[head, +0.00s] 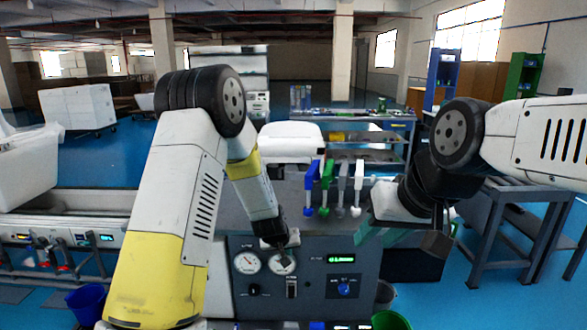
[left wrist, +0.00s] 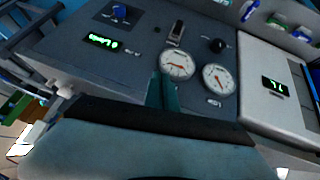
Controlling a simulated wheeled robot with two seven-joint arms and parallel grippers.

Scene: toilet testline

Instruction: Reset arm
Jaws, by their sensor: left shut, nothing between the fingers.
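My left gripper (head: 285,256) hangs in front of the grey control panel (head: 315,308), over the upper part of the right gauge (head: 281,263). In the left wrist view its teal fingers (left wrist: 162,92) are together and empty, pointing at the panel between a round white gauge (left wrist: 177,64) and the panel's lower area. My right gripper (head: 436,242) is at the right of the panel, dark and partly blended with the bench behind it. Whether its fingers are open cannot be told. Both arms are bent, with their elbows raised.
The panel carries a black knob, a switch, a blue knob (head: 344,287) and a green display (head: 341,259). Blue, green, grey and white handled tools (head: 326,185) stand behind it. A blue bucket (head: 86,302) and a green bucket (head: 391,320) are on the floor. A metal table (head: 520,190) stands right.

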